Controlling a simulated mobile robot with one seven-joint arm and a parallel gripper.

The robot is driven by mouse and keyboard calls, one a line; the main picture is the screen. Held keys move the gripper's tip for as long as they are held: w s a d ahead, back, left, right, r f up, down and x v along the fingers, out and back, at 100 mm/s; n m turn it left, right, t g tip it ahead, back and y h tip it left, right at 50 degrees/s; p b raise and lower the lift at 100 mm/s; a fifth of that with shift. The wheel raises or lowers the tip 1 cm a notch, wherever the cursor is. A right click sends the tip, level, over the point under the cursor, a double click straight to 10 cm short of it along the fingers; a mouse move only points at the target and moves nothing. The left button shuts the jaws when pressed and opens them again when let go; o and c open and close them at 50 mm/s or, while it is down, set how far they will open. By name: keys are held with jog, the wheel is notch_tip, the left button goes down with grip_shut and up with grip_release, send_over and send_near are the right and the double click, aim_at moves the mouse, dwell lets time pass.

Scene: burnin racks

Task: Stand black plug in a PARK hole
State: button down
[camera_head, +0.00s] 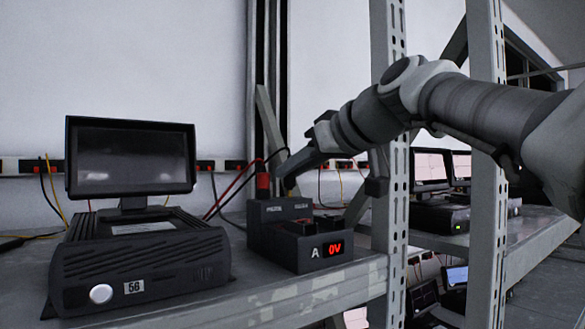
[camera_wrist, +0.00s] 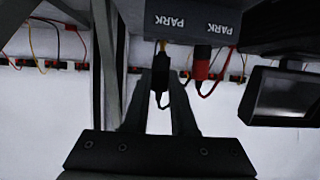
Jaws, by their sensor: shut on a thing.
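My gripper (camera_head: 289,176) reaches in from the right over the dark test unit (camera_head: 290,255) marked A. It is shut on the black plug (camera_wrist: 160,77), which sits between the fingertips in the wrist view. The plug's gold tip (camera_wrist: 162,46) points at the raised block (camera_wrist: 190,20) with two PARK labels. The tip is close to the block's edge by the left label; I cannot tell whether it is in the hole. The red plug (camera_head: 263,184) stands at the other PARK place; it also shows in the wrist view (camera_wrist: 201,64).
The unit's red display (camera_head: 334,248) reads 0V. A black device numbered 56 (camera_head: 140,265) with a monitor (camera_head: 130,157) stands left on the shelf (camera_head: 260,305). A rack post (camera_head: 389,220) rises close on the right. Cables (camera_head: 230,190) hang behind the unit.

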jog(key=shift+f+b, duration=0.8)
jog(key=shift+b, duration=0.05)
dwell(1.0)
jog(key=shift+c, duration=1.3)
grip_release()
jog(key=shift+r+p, duration=2.4)
jog(key=shift+r, duration=0.35)
